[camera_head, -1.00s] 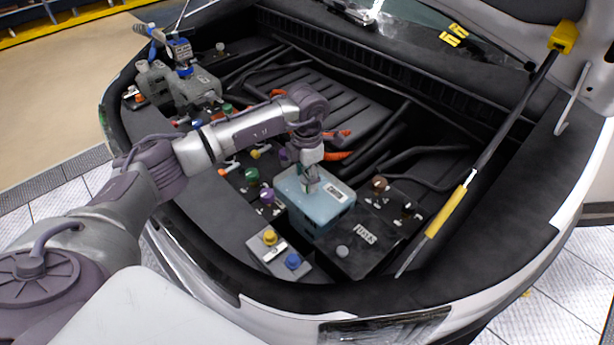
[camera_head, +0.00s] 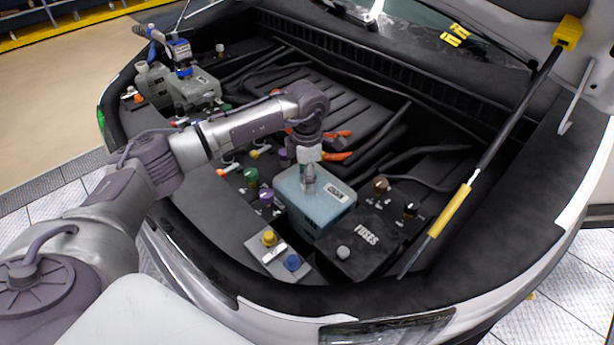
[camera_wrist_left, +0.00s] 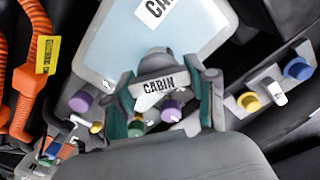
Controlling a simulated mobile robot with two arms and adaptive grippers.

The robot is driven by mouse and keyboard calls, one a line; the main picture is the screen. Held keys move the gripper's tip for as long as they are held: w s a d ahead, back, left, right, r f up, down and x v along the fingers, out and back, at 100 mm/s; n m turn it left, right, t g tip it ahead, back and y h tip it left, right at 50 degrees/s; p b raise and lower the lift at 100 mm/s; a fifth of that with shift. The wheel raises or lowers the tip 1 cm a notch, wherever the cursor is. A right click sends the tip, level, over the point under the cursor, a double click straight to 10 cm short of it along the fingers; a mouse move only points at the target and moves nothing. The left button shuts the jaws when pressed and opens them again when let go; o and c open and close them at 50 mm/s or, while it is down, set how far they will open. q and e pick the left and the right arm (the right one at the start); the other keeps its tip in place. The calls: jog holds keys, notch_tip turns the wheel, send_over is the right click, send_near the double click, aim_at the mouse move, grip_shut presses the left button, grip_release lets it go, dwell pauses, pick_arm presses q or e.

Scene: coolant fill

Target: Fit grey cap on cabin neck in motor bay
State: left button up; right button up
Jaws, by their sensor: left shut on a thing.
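My left gripper (camera_head: 309,184) points down over the top of the pale blue tank (camera_head: 337,213) in the motor bay. In the left wrist view its two green-padded fingers (camera_wrist_left: 165,105) are closed around a grey piece (camera_wrist_left: 157,62), which looks like the grey cap. A tag reading CABIN (camera_wrist_left: 158,87) shows between the fingers. The blue tank (camera_wrist_left: 105,50) lies beyond them. The cabin neck is hidden behind the gripper, so I cannot tell whether the cap touches or sits on it. My right gripper is not in view.
A black fuse box (camera_head: 362,262) stands right of the tank. A grey block with yellow (camera_head: 269,238) and blue (camera_head: 292,262) caps lies in front. Green (camera_head: 251,176) and purple (camera_head: 266,198) caps are to the left. A hood strut (camera_head: 448,212) rises at the right.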

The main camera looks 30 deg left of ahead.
pick_arm(q)
jog(key=shift+f, duration=0.15)
jog(key=shift+a+m+b, duration=0.1)
jog(key=shift+m+b, duration=0.85)
jog(key=shift+m, duration=0.65)
jog(key=o, duration=1.1)
